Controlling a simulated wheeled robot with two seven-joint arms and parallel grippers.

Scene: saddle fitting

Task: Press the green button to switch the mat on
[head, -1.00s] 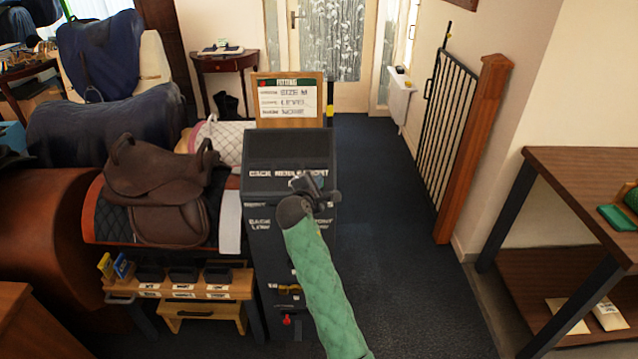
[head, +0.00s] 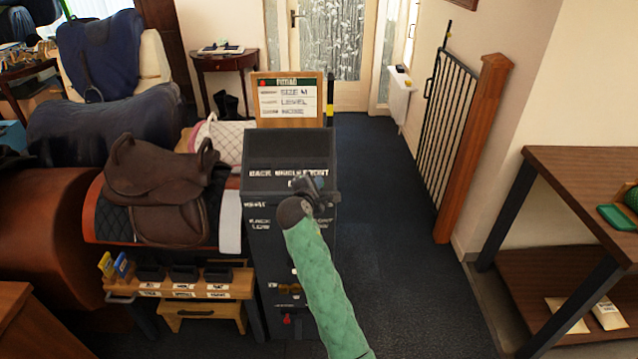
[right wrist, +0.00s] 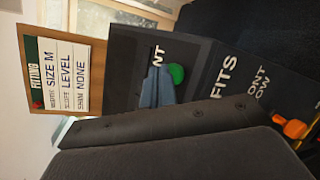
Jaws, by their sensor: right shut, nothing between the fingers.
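The green button (right wrist: 176,73) is a round cap on the dark face of the console (head: 262,185), and it shows in the right wrist view. In the head view my right gripper hides it. My right gripper (head: 316,184) is shut and empty over the right side of the console's label strip. Its blue-grey fingers (right wrist: 158,88) show just beside the button in the right wrist view; I cannot tell if they touch it. A dark quilted mat with orange edging (head: 95,215) lies under the brown saddle (head: 158,185). My left gripper is out of view.
A fitting board (head: 288,100) reading size M, level, none stands behind the console. A small wooden bench with dark trays (head: 185,288) is left of it. An orange knob (right wrist: 295,129) sits lower on the console. Open carpet (head: 400,240) lies to the right.

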